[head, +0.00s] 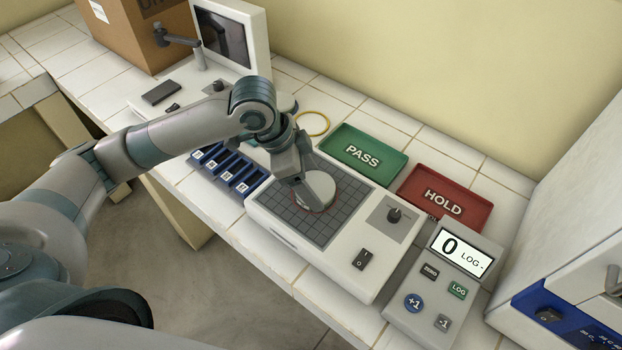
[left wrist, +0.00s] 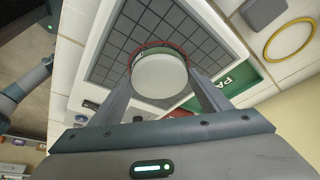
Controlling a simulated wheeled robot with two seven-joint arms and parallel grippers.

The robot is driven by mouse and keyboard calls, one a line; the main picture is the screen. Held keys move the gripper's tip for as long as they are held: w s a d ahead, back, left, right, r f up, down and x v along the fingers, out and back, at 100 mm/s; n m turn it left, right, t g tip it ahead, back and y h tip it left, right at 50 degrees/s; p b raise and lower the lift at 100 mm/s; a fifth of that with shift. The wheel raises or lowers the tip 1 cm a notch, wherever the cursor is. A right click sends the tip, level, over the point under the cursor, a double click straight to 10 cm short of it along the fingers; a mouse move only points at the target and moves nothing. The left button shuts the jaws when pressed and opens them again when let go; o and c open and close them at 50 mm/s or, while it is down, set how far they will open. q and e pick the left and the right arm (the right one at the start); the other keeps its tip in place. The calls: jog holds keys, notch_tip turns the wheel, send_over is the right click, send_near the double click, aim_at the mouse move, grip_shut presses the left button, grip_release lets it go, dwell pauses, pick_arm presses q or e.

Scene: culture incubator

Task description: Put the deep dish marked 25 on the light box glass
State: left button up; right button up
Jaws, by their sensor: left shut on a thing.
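A round, pale-lidded dish (head: 317,190) is at the light box's dark gridded glass (head: 345,204); its marking cannot be read. My left gripper (head: 305,182) is shut on this dish from above. In the left wrist view the dish (left wrist: 160,76) sits between the two fingers (left wrist: 160,92), with the grid behind it and a thin red ring around it. Whether the dish touches the glass cannot be told. The light box (head: 377,240) is white, with a knob and a black switch on its right part. My right gripper is not in view.
A green PASS tray (head: 340,141) and a red HOLD tray (head: 425,184) lie behind the light box. A counter with a display reading 0 (head: 462,250) stands to its right.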

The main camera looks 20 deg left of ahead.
pick_arm(q)
jog(key=o, duration=1.2)
jog(key=shift+c, duration=0.2)
jog(key=b+v, duration=0.1)
jog(key=v, duration=1.1)
jog(key=shift+r, duration=0.1)
